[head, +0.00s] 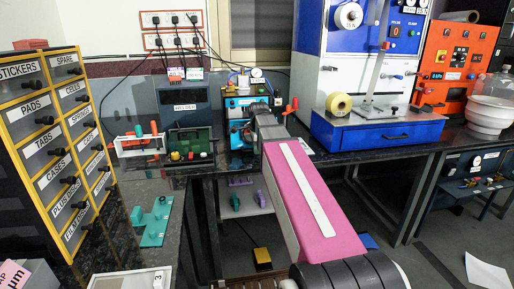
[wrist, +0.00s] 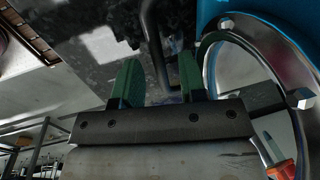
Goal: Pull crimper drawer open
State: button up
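My gripper (wrist: 159,77) shows two green fingers spread apart in the wrist view. A dark bent bar (wrist: 150,40), like a handle, runs into the gap between them; I see space on both sides of it and cannot tell contact. In the wrist view a blue body (wrist: 214,10) with a round metal-rimmed plate (wrist: 234,75) is just right of the fingers. In the head view my arm reaches to a small blue machine (head: 236,103) with a gauge, likely the crimper; my arm hides its right part and the fingers. No drawer front is clearly visible on it.
A dark box labelled WELDER (head: 184,98) and a green unit (head: 190,143) stand left of the blue machine. A larger blue-and-white machine with a blue drawer (head: 378,134) stands to the right. A yellow-edged labelled cabinet (head: 52,140) is at the left.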

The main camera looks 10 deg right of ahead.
jog(key=shift+r, duration=0.15)
notch_tip(320, 180, up, 10)
jog(key=s, duration=0.2)
jog(key=shift+r, duration=0.15)
jog(key=shift+s, duration=0.1)
dwell(0.4)
